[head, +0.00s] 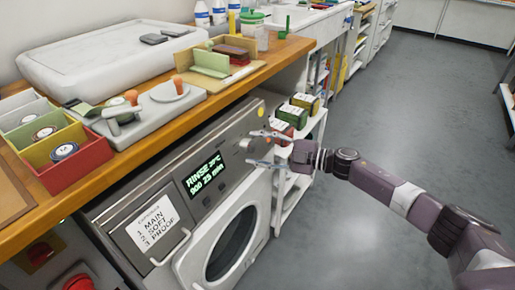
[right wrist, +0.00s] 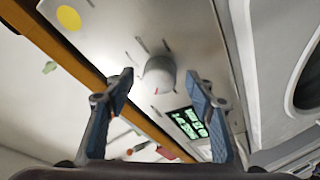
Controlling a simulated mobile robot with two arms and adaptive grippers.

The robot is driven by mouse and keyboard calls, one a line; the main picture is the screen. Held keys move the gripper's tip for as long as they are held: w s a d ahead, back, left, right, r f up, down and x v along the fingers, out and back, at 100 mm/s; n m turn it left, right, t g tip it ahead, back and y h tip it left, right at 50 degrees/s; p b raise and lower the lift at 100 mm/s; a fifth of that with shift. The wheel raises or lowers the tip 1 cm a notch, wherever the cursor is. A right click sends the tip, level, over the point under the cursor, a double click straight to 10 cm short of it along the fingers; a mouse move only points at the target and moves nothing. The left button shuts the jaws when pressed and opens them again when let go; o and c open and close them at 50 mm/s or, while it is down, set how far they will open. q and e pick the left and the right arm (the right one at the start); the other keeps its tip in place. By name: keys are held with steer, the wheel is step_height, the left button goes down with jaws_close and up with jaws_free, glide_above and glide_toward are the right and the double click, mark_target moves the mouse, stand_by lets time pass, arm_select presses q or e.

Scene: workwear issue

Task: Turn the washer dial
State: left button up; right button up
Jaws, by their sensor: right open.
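The washer (head: 225,215) stands under the wooden counter, with a grey control panel along its top. My right gripper (head: 252,148) is open in front of the dial. In the right wrist view the pale dial (right wrist: 160,74) shows between and beyond the two blue-grey fingers of the gripper (right wrist: 160,82). I cannot tell whether either finger touches it. Marks surround the dial on the panel. My left gripper is not in view.
A white shelf (head: 293,184) with small boxes stands right of the washer. The grey floor (head: 400,120) is open on the right.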

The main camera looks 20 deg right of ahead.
steer(key=v, duration=1.2)
steer(key=shift+a+f, duration=0.1)
steer(key=shift+a, duration=0.05)
